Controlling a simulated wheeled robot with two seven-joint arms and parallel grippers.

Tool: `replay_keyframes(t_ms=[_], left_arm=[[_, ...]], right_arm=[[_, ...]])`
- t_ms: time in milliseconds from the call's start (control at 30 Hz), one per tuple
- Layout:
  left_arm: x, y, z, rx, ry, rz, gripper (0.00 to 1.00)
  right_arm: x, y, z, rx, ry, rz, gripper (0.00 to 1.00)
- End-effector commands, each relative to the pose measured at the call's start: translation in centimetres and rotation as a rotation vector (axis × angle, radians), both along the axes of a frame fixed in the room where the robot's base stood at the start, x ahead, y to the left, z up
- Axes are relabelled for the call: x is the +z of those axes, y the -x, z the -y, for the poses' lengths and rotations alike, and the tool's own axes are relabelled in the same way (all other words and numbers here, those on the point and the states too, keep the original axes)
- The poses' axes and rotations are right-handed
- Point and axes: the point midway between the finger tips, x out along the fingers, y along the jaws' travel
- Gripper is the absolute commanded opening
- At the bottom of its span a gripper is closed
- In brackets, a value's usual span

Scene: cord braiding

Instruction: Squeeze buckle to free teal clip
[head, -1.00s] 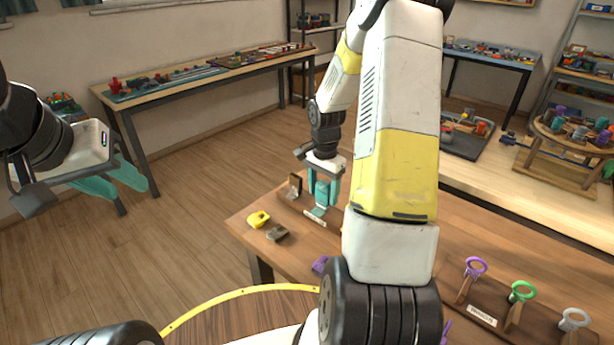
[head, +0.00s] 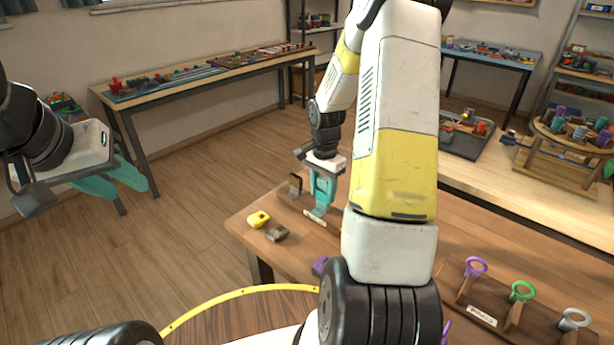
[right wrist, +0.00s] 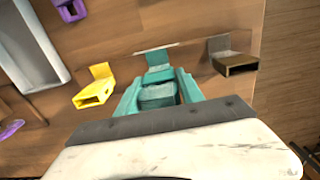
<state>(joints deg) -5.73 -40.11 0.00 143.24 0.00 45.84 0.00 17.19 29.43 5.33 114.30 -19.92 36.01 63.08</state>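The teal clip (right wrist: 158,74) sits on the wooden table in the right wrist view, with its blocky teal buckle (right wrist: 157,97) nearer the camera. In the head view, a small teal part of the clip (head: 319,211) shows below my right gripper. My right gripper (head: 323,201) points down, and its teal fingers lie along both sides of the buckle; they look closed against it. The fingers and clip share a colour, so the exact contact is hard to see. My left gripper (head: 118,181) is open and empty at the far left, away from the table.
A yellow clip (right wrist: 94,92) and a dark brown clip (right wrist: 236,62) flank the teal one. A purple clip (right wrist: 70,8) lies farther off. Purple (head: 476,266), green (head: 522,291) and grey (head: 574,318) rings stand at the table's right. My right arm hides the middle of the table.

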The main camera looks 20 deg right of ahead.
Motion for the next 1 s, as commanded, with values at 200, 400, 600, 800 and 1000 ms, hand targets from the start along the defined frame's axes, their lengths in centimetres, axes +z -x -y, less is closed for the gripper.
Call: replay_keyframes(t_ms=[200,400,600,800,1000], left_arm=[[0.0,0.0,0.0,0.0,0.0,0.0,0.36],[0.0,0.0,0.0,0.0,0.0,0.0,0.36],[0.0,0.0,0.0,0.0,0.0,0.0,0.36],[0.0,0.0,0.0,0.0,0.0,0.0,0.36],[0.0,0.0,0.0,0.0,0.0,0.0,0.36]], right_arm=[[0.0,0.0,0.0,0.0,0.0,0.0,0.62],[0.0,0.0,0.0,0.0,0.0,0.0,0.62],[0.7,0.0,0.0,0.0,0.001,0.001,0.62],[2.1,0.0,0.0,-0.001,0.0,0.001,0.62],[3.6,0.0,0.0,0.0,0.0,0.001,0.62]])
